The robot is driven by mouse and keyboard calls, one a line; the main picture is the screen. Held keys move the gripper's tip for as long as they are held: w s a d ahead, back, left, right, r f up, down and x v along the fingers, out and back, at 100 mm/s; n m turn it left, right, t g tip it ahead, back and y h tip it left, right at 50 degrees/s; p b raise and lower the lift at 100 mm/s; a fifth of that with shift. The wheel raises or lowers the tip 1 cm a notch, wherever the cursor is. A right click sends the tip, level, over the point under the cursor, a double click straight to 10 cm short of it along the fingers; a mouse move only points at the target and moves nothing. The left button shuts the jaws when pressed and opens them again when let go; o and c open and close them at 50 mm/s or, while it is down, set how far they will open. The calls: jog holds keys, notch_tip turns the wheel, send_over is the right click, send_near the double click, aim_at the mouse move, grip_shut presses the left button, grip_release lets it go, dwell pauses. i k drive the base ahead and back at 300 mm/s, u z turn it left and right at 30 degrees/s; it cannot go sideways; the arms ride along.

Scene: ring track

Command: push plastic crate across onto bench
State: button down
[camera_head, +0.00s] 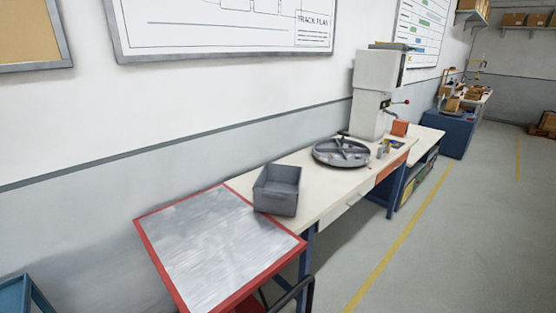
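A grey open plastic crate (278,190) stands upright and looks empty. It sits at the near end of the long pale-topped bench (325,192), close to the edge where a red-rimmed cart (212,241) with a bare metal top meets it. The crate appears to rest on the bench top. I cannot tell whether its near edge overhangs the cart. My gripper is not in view.
A round dark spoked plate (341,153) lies on the bench beyond the crate. A grey drill-like machine (373,95) stands behind it, with an orange box (399,128) beside it. The floor (440,240) to the right is clear.

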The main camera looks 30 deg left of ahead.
aim_at(279, 187)
jog(key=u, duration=0.05)
jog(key=i, duration=3.1)
jog(key=u, duration=3.85)
jog(key=i, duration=0.45)
